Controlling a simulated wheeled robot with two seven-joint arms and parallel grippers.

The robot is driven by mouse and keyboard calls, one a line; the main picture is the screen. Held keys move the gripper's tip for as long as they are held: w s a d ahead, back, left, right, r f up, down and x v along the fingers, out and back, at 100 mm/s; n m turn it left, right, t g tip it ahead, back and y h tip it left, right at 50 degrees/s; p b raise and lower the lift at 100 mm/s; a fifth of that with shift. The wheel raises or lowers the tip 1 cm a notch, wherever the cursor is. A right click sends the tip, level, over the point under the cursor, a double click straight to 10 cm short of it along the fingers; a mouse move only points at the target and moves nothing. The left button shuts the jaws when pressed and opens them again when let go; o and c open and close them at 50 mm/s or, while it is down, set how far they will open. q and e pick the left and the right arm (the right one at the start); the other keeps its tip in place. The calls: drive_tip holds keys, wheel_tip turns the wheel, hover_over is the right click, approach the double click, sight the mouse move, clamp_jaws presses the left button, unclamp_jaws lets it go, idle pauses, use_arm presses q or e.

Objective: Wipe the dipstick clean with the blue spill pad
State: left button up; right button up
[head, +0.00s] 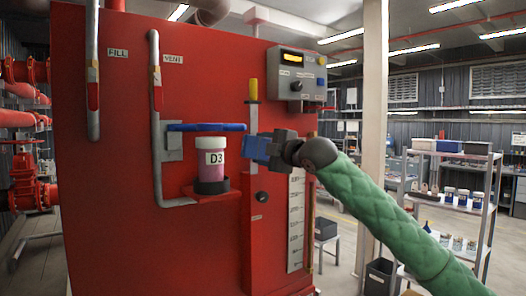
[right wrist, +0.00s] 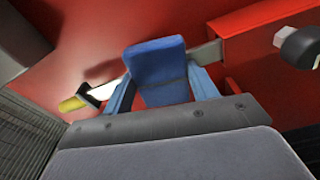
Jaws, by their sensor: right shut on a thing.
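The dipstick shows in the head view by its yellow handle (head: 254,90), upright on the front of the red tank. In the right wrist view its yellow handle (right wrist: 74,103) is at the left, with a pale metal length running behind the pad. My right gripper (head: 256,148) is in front of the grey upright below the handle. It is shut on the blue spill pad (right wrist: 157,68), which shows between its blue fingers. The pad hides the middle of the metal strip; I cannot tell whether they touch. My left gripper is not in view.
A jar labelled D3 (head: 211,160) stands on a small red shelf (head: 207,197), under a flat blue part (head: 206,127), left of my gripper. A grey control box (head: 296,76) is above right. A black knob (head: 262,196) sits below. Shelving (head: 455,160) stands at the right.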

drive_tip(key=shift+r, duration=1.2)
drive_tip(key=shift+s+d, duration=0.1)
drive_tip(key=shift+s+d, duration=0.4)
drive_tip(key=shift+s, duration=0.15)
drive_tip(key=v, duration=0.6)
drive_tip(key=shift+s+a+b, duration=0.2)
drive_tip(key=shift+a+b, duration=0.05)
drive_tip(key=shift+b, duration=0.05)
drive_tip(key=shift+v, duration=1.5)
drive_tip(key=shift+a, duration=0.15)
